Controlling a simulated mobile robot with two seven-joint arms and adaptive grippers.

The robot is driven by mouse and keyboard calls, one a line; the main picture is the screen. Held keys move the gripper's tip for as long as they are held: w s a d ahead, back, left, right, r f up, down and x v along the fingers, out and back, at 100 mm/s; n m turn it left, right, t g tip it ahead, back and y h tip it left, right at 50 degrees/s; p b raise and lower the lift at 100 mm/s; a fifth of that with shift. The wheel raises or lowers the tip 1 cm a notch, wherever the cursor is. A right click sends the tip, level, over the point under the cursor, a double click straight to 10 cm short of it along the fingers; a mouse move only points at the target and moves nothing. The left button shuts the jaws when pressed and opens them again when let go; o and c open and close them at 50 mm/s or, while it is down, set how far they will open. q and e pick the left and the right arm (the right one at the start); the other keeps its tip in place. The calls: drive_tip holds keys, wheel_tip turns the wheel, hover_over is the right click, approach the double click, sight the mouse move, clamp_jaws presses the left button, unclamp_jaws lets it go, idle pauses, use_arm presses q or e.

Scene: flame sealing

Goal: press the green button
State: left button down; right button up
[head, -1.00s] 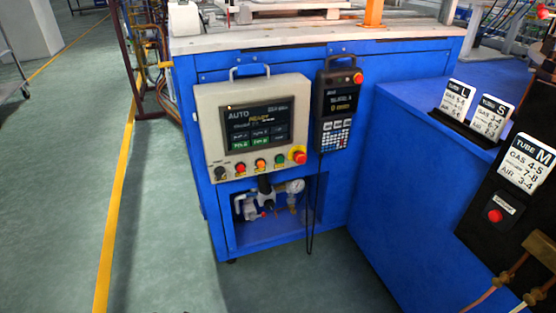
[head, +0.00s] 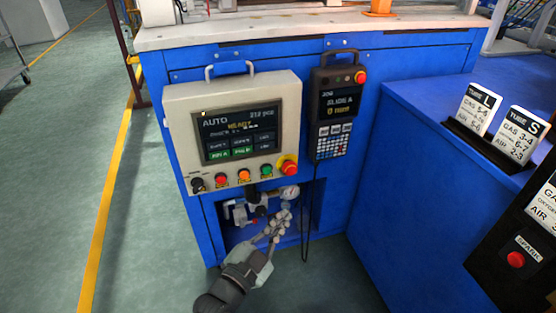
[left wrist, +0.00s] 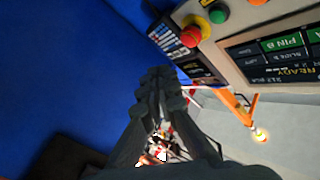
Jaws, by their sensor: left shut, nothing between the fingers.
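The green button (head: 266,171) is in the bottom row of the cream control panel (head: 284,110), between an orange button (head: 244,175) and a red emergency stop (head: 288,166) on a yellow base. In the left wrist view the green button (left wrist: 217,15) shows near the top edge, beside the emergency stop (left wrist: 192,36). My left gripper (head: 285,209) is shut and empty. In the head view its fingertips appear below and slightly right of the green button, apart from it. Its closed fingers (left wrist: 163,76) point toward the cabinet in the left wrist view. My right gripper is not in view.
A handheld pendant (head: 337,105) with its own red button hangs right of the panel. A pressure gauge (head: 290,193) and valves sit in the open recess below. A blue side cabinet (head: 400,180) carries tube cards and a red spark button (head: 515,260).

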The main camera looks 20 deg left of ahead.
sight(267, 170)
use_arm(q)
drive_tip(key=w+a+r+t+y+b, duration=0.1)
drive_tip(key=w+a+r+b, duration=0.1)
drive_tip(key=w+a, duration=0.3)
drive_tip(key=shift+w+a+r+t+b, duration=0.2)
drive_tip(key=shift+w+a+t+b, duration=0.25)
drive_tip(key=shift+w, duration=1.4)
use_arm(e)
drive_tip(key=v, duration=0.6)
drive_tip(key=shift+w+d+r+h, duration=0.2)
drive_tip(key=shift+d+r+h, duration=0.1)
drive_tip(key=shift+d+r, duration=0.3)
use_arm(q)
drive_tip(key=shift+d, duration=0.1)
drive_tip(key=shift+w+a, duration=0.25)
drive_tip(key=shift+w, duration=0.1)
